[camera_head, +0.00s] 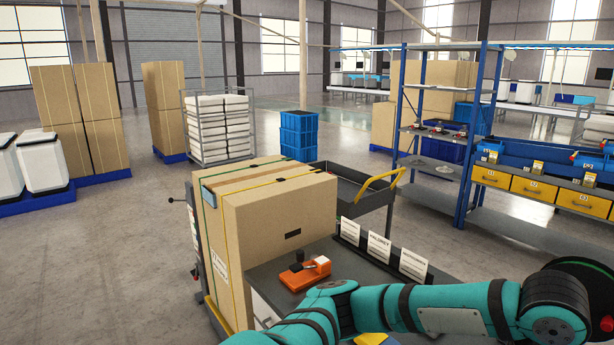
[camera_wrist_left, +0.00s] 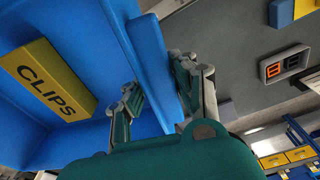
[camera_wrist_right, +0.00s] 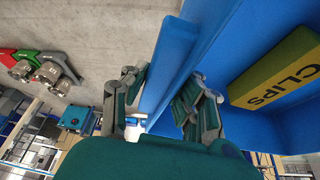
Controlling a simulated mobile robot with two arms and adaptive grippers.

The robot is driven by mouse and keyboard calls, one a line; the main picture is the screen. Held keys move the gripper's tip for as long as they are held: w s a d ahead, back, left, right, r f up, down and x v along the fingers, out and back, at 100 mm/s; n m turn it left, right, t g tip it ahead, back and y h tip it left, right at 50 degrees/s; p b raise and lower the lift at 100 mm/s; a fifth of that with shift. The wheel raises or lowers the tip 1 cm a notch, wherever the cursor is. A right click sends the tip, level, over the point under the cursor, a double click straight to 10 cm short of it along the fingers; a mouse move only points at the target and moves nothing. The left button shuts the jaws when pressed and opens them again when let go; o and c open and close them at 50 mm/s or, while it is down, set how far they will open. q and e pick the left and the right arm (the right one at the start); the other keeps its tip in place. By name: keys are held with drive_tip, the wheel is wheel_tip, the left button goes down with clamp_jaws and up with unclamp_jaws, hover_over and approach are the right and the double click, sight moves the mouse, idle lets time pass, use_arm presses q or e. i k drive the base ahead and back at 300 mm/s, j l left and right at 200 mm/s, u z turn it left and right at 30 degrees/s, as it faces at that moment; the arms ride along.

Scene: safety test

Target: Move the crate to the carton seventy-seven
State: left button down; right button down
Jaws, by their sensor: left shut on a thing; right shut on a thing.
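A blue crate (camera_wrist_left: 145,65) with a yellow box labelled CLIPS (camera_wrist_left: 48,78) inside shows in the left wrist view. My left gripper (camera_wrist_left: 162,88) is shut on the crate's wall, one finger on each side. In the right wrist view my right gripper (camera_wrist_right: 160,90) is shut on the wall of a blue crate (camera_wrist_right: 172,62), which also holds a CLIPS box (camera_wrist_right: 278,75). The head view shows neither gripper nor this crate. A large cardboard carton (camera_head: 280,235) stands on a trolley there. I cannot read seventy-seven on any carton.
A grey workbench (camera_head: 335,265) with an orange device (camera_head: 303,272) and label cards is close by. A dark cart (camera_head: 350,190) stands behind it. A blue shelf rack (camera_head: 535,220) with yellow drawers is at right. Stacked blue crates (camera_head: 299,135) stand farther back. Floor at left is open.

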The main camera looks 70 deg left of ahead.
sight(240, 179)
drive_tip(key=z, duration=1.4)
drive_tip(key=k+j+z, duration=0.2)
drive_tip(key=z, duration=1.05)
drive_tip(key=k+j+u, duration=0.15)
drive_tip(key=k, duration=1.05)
drive_tip(key=k+j+u, duration=0.1)
drive_tip(key=k+u, duration=0.25)
drive_tip(key=k, duration=0.95)
drive_tip(key=k+u, duration=0.35)
drive_tip(key=k, duration=0.35)
drive_tip(key=k+j+u, duration=0.15)
drive_tip(key=k+u, duration=0.15)
drive_tip(key=k, duration=0.35)
drive_tip(key=k+u, duration=0.15)
drive_tip(key=u, duration=0.25)
drive_tip(key=k+u, duration=0.15)
drive_tip(key=u, duration=0.25)
drive_tip(key=k+j+u, duration=0.15)
drive_tip(key=u, duration=0.25)
